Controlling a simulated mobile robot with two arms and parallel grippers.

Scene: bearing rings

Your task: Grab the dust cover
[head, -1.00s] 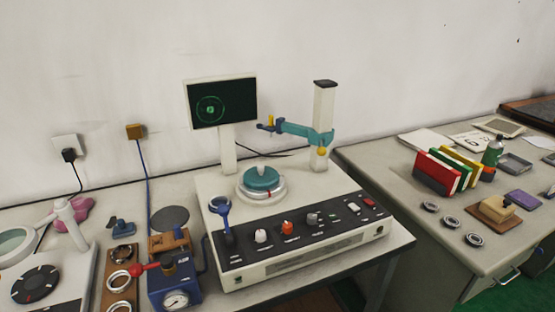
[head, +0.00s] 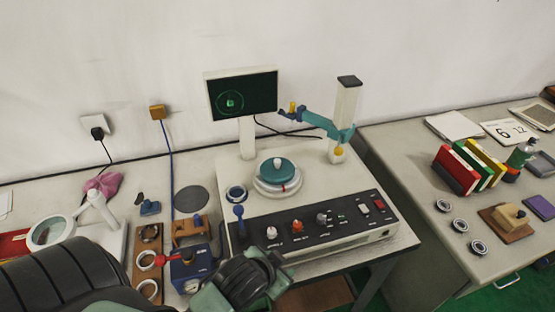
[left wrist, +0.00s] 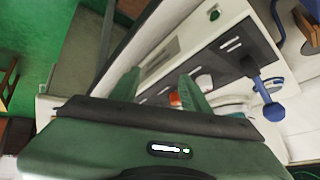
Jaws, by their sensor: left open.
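I cannot tell for sure which thing is the dust cover. A crumpled pink cloth-like thing (head: 103,186) lies at the back left, behind a white magnifier stand. My left arm comes in from the lower left of the head view. My left gripper (left wrist: 160,82) is open and empty in the left wrist view, its two green fingers apart above the instrument's front panel. In the head view its fingertips are hidden behind the wrist. My right gripper is not in view.
The instrument (head: 390,232) has a teal-topped turntable (head: 277,171), a probe arm (head: 322,124), a screen (head: 241,94) and a blue lever (head: 240,219). A flat grey disc (head: 191,199), a blue gauge box (head: 190,268) and a wooden ring tray (head: 148,245) stand left of it.

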